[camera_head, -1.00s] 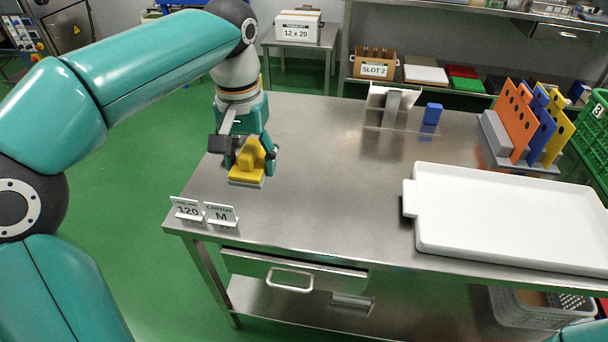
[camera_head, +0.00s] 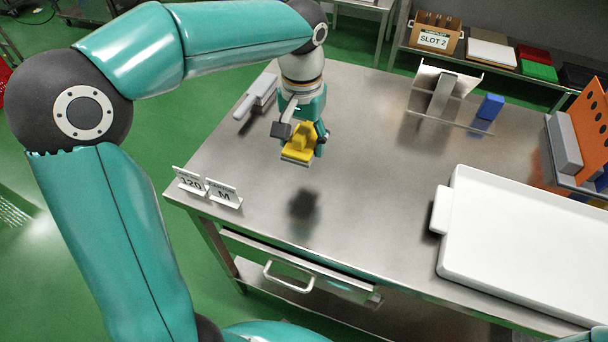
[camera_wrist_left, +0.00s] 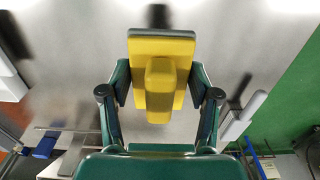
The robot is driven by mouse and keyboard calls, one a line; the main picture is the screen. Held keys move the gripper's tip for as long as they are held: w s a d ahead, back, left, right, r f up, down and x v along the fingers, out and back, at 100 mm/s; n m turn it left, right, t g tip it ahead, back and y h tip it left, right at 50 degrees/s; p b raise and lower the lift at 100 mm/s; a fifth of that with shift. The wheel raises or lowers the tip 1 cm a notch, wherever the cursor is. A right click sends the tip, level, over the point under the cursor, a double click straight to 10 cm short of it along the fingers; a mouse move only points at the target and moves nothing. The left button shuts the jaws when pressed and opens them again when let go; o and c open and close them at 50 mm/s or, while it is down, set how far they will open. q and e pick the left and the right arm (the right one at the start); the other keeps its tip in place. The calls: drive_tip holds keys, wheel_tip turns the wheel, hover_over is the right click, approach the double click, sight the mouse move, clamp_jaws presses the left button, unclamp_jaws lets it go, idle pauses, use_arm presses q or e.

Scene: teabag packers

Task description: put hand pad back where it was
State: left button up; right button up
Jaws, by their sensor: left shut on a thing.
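The hand pad is a yellow block with a raised grip and a grey base; it shows in the head view (camera_head: 299,144) and the left wrist view (camera_wrist_left: 160,75). My left gripper (camera_head: 304,137) is shut on its raised grip. The pad hangs above the steel table (camera_head: 370,190), apart from it, with a dark shadow on the bare top below. In the left wrist view my gripper's fingers (camera_wrist_left: 159,98) stand on both sides of the grip. My right gripper is out of view.
A grey-white handled object (camera_head: 258,94) lies behind my left gripper near the table's left edge. Two sign cards (camera_head: 207,188) stand at the front left. A white tray (camera_head: 520,240) fills the right front. A metal stand (camera_head: 441,95) and blue block (camera_head: 490,106) stand at the back.

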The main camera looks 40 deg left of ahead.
sight(302, 181)
use_arm(q)
wheel_tip(302, 181, down, 10)
drive_tip(key=shift+s+f+b, duration=0.1)
drive_tip(key=shift+b, duration=0.5)
drive_tip(key=shift+f, duration=0.15)
drive_tip(key=o, duration=1.2)
wheel_tip(302, 181, up, 12)
drive_tip(key=shift+r+p, duration=0.15)
drive_tip(key=shift+p, duration=0.8)
